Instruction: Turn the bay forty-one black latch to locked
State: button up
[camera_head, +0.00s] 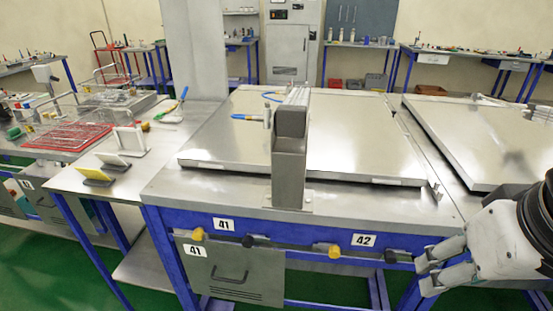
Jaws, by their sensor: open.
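The bay forty-one black latch (258,240) sits on the blue front rail, just right of the upper 41 label (223,225). It is small and dark, and I cannot tell which way it is turned. A yellow knob (198,235) is on the other side of that label. My gripper (424,273) is at the lower right, in front of the table, with its open fingers pointing left. It appears empty and is well to the right of the bay forty-one latch. It is close to the other black latch (391,256), right of the 42 label (363,240).
A large metal lid (240,140) lies on the steel table, with a grey post (289,165) at its front edge. A second yellow knob (334,251) is on the rail between the black latch and the 42 label. A grey panel (230,285) marked 41 hangs below the rail.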

aim_at(248, 240)
jog(key=u, duration=0.65)
jog(key=l+u, duration=0.2)
jog(key=i+l, duration=0.05)
jog(key=l, duration=0.05)
